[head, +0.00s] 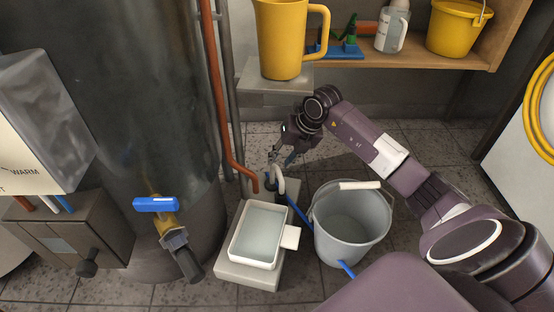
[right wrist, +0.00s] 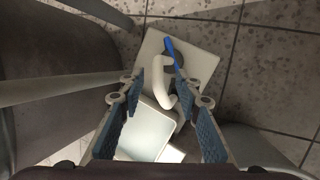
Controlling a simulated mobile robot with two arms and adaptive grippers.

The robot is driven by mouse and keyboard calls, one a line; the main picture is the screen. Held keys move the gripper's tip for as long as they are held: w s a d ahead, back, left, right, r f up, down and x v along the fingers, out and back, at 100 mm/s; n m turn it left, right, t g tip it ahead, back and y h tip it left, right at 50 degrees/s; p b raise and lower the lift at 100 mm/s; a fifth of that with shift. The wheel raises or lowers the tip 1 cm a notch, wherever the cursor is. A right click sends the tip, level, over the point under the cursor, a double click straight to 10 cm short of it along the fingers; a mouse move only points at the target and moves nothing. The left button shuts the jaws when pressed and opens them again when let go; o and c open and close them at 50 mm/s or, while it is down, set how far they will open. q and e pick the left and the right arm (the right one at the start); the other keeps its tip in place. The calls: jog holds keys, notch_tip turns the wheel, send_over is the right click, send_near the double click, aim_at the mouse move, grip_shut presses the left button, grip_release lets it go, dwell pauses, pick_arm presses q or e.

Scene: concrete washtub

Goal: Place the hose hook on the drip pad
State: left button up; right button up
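A white, curved piece that looks like the hose hook (head: 277,180) shows below my right gripper (head: 281,154), behind the white tub. In the right wrist view the hook (right wrist: 160,88) is between my right gripper's (right wrist: 168,92) two widely parted fingers, nearer the left fingertip. I cannot tell how far below the fingertips it is. A dark round patch (right wrist: 174,61) lies beside the hook on a pale slab; I cannot tell whether it is the drip pad. My left gripper is out of view.
A white tub (head: 285,238) stands on a pale block, with a grey bucket (head: 350,250) to its right. A copper pipe (head: 214,95) runs down by the dark tank (head: 125,80). A yellow jug (head: 281,40) stands behind, left of a wooden shelf (head: 415,60).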

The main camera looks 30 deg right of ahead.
jog(key=p+v, duration=0.3)
jog(key=v, duration=0.4)
jog(key=shift+r+p, duration=0.3)
jog(key=shift+s, duration=0.15)
